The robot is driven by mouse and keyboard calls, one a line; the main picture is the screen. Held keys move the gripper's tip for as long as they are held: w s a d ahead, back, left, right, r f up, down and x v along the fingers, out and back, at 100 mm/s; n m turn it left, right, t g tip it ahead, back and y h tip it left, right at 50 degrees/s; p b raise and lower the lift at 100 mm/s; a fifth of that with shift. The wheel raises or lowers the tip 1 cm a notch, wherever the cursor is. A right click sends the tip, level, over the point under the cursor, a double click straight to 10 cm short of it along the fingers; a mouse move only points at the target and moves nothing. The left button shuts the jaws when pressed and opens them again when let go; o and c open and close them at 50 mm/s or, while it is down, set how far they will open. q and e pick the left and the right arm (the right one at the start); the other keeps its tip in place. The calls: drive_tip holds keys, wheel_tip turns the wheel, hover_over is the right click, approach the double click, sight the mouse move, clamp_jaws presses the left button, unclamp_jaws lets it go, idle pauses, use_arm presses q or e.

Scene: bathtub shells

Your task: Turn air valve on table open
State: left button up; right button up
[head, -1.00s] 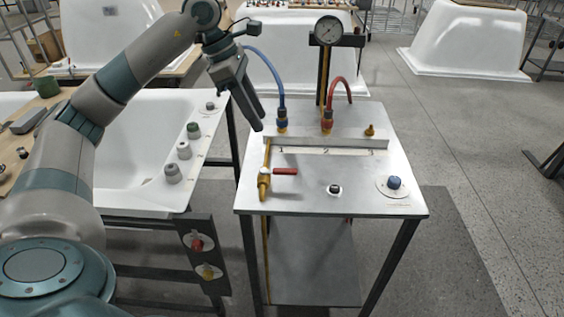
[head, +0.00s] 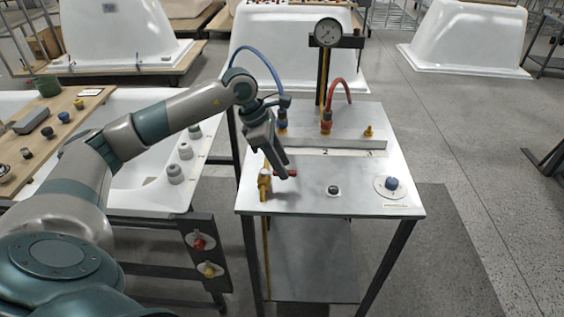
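The air valve (head: 265,184) is a brass fitting at the left front of the metal-topped table (head: 350,198). Its red lever (head: 291,173) points right, across the brass pipe line, and is partly hidden by my gripper. My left gripper (head: 283,174) points down right over the lever, with its fingertips at or just above it. The fingers look close together, but I cannot tell whether they are shut or touch the lever. My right gripper is out of view.
A manifold bar (head: 330,143) with blue and red hoses runs along the table's back, below a pressure gauge (head: 328,32). A white tub shell (head: 140,150) lies left.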

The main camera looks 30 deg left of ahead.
use_arm(q)
drive_tip(key=shift+w+d+f, duration=0.1)
drive_tip(key=shift+f, duration=0.25)
clamp_jaws()
